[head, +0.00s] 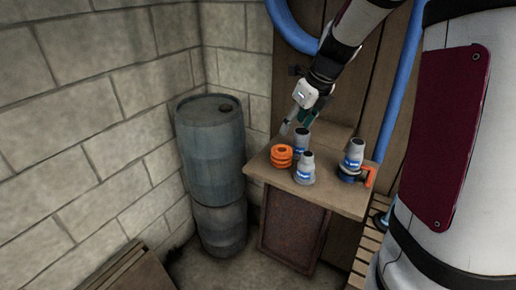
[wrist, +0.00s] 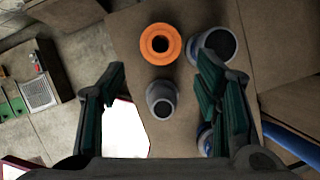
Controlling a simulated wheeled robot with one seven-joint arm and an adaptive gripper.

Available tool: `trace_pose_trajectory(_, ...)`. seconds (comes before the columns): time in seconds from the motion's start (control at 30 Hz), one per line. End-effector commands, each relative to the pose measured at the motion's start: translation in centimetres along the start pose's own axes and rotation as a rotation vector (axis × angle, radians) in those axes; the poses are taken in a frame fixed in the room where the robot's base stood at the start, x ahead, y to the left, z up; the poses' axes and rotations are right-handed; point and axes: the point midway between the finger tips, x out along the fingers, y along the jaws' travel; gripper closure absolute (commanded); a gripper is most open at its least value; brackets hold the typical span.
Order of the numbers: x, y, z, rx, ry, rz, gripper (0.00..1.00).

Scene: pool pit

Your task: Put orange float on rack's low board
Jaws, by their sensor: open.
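The orange float (head: 281,156), a ringed round piece, sits at the left of a wooden tabletop (head: 335,199). In the wrist view the float (wrist: 147,45) shows from above as a ring with a dark centre hole. My gripper (head: 298,121) is above the back left of the tabletop, apart from the float. In the wrist view my gripper (wrist: 160,68) has its fingers wide apart with nothing held. The float lies ahead of the fingertips, between their lines. I cannot tell which surface is the rack's low board; slatted wood (head: 361,268) shows at the lower right.
Grey fittings with blue bands stand close to the float: one behind (head: 301,140), one in front (head: 304,172), one at right (head: 354,153) beside an orange handle (head: 369,176). Blue-grey barrels (head: 211,150) stand left of the table. Blue hoses (head: 398,90) run behind.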

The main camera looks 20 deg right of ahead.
Motion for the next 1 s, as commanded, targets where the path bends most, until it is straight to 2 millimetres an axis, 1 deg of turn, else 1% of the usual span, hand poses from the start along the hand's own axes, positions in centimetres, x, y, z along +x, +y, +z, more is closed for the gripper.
trace_pose_trajectory(0.3,5.6,0.1,-0.1,0.001,0.004,0.003,0.43)
trace_pose_trajectory(0.4,7.0,0.0,-0.1,0.001,0.003,0.002,0.43)
trace_pose_trajectory(0.67,8.8,0.0,-0.2,0.0,0.003,0.002,0.43)
trace_pose_trajectory(0.9,12.1,-0.1,-0.4,-0.001,0.003,0.002,0.43)
trace_pose_trajectory(1.0,13.0,-0.1,-0.3,-0.002,0.001,0.001,0.43)
